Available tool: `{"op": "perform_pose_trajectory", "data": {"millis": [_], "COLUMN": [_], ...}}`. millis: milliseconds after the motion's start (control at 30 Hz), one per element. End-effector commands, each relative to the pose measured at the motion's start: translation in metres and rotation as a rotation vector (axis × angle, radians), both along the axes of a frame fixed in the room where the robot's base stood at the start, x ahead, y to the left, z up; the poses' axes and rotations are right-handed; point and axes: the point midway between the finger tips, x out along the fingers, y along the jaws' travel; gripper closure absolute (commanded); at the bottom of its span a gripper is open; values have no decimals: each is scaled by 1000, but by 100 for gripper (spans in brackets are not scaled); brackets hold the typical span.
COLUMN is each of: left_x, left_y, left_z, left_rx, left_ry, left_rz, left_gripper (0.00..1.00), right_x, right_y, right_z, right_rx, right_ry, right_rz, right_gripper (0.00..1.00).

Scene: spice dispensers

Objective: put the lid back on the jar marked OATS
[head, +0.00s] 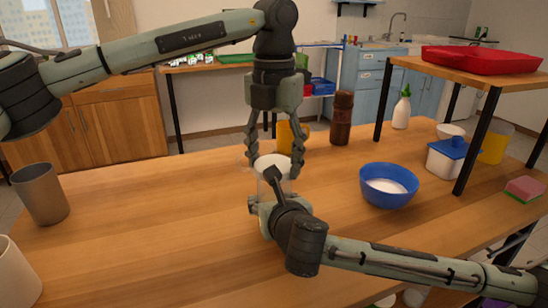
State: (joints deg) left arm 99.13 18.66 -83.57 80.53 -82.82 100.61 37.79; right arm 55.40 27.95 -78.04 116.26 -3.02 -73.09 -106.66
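A clear jar (266,188) with a round white top (271,162) stands near the middle of the wooden table. I cannot tell whether the white top is a lid or pale contents, and no OATS marking is readable. My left gripper (274,168) points straight down over the jar, its fingers spread on both sides of the white top. Whether they touch it is unclear. My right gripper (263,192) is low at the jar's near side, with one dark finger across the front of the jar. Its other fingertip and its grip are partly hidden.
A blue bowl (368,191) with white contents stands right of the jar. A dark brown mill (342,118) and a yellow container (285,138) are behind. A metal cup (41,194) stands left. A raised shelf (455,75) with a red tray is at right. The left-middle table is clear.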

Motion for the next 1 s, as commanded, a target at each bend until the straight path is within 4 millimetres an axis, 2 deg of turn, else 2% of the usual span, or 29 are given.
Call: {"op": "perform_pose_trajectory", "data": {"millis": [100,300,433,700,733,867,1000], "left_x": [0,0,1,1,1,0,0], "left_y": [0,0,0,0,0,0,0], "left_z": [-1,-1,-1,-1,-1,-1,0], "left_rx": [1,0,0,1,1,0,-1], "left_ry": [2,0,0,-1,-1,0,-1], "left_rz": [-298,-663,-748,-755,-754,-754,-754], "left_gripper": [73,73,73,73,36,20,18], "right_x": [0,0,0,0,0,0,0], "right_y": [0,0,0,0,0,0,0], "right_z": [0,0,0,0,0,0,0], "right_rx": [0,0,0,0,0,0,-1], "right_ry": [0,0,0,0,0,0,1], "right_rz": [-1,-1,-1,-1,-1,-1,-1], "right_gripper": [100,100,100,100,100,100,100]}}
